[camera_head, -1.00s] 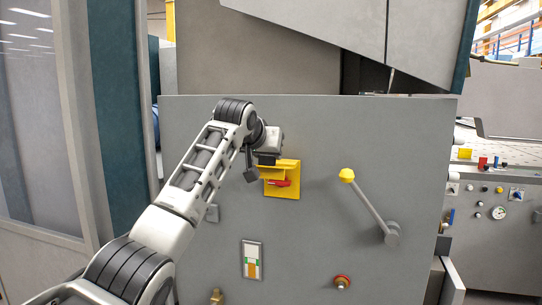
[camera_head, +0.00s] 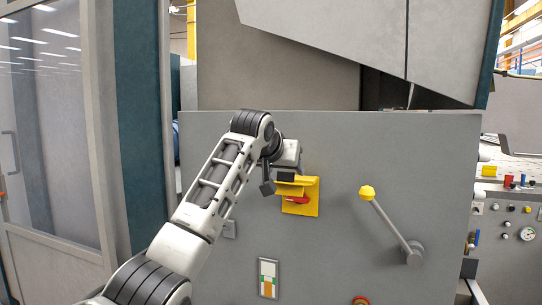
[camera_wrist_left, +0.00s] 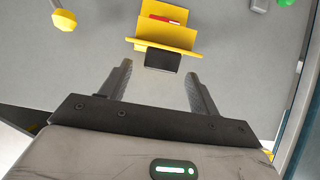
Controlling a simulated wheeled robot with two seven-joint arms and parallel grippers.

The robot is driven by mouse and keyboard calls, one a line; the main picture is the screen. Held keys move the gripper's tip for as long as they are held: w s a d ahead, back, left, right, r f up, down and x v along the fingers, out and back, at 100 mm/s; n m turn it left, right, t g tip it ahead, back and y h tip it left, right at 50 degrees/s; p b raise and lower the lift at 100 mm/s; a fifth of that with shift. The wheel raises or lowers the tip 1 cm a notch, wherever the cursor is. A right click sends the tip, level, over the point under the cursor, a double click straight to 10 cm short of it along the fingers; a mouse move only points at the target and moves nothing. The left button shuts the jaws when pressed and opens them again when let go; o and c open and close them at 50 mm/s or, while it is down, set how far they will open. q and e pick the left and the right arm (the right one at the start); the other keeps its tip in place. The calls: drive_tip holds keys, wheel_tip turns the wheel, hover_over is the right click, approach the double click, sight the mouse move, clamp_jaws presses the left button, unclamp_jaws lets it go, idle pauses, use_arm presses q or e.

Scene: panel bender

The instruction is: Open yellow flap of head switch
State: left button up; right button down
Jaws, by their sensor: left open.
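The head switch is a yellow plate (camera_head: 300,207) on the grey panel, with a red handle (camera_head: 297,199). Its yellow flap (camera_head: 306,182) sticks out from the panel above the red handle, which shows below it. My left gripper (camera_head: 279,182) is close to the flap, at its left in the head view. In the left wrist view my gripper (camera_wrist_left: 158,72) is open, its two dark fingers apart. The yellow flap (camera_wrist_left: 168,49) with a dark block (camera_wrist_left: 162,60) on its near edge lies just beyond and between the fingertips. Contact cannot be told. My right gripper is out of view.
A lever with a yellow knob (camera_head: 367,192) stands right of the switch. A label plate (camera_head: 268,278) is below, and a red button (camera_head: 361,301) shows at the bottom edge. A glazed door (camera_head: 45,150) is at the left. The panel between switch and lever is clear.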

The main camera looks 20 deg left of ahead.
use_arm(q)
drive_tip(key=b+v, duration=0.3)
drive_tip(key=v, duration=1)
drive_tip(key=shift+s+r, duration=0.2)
drive_tip(key=shift+s, duration=0.15)
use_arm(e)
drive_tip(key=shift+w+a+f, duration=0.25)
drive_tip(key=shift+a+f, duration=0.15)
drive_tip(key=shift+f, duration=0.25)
use_arm(q)
drive_tip(key=shift+a, duration=0.1)
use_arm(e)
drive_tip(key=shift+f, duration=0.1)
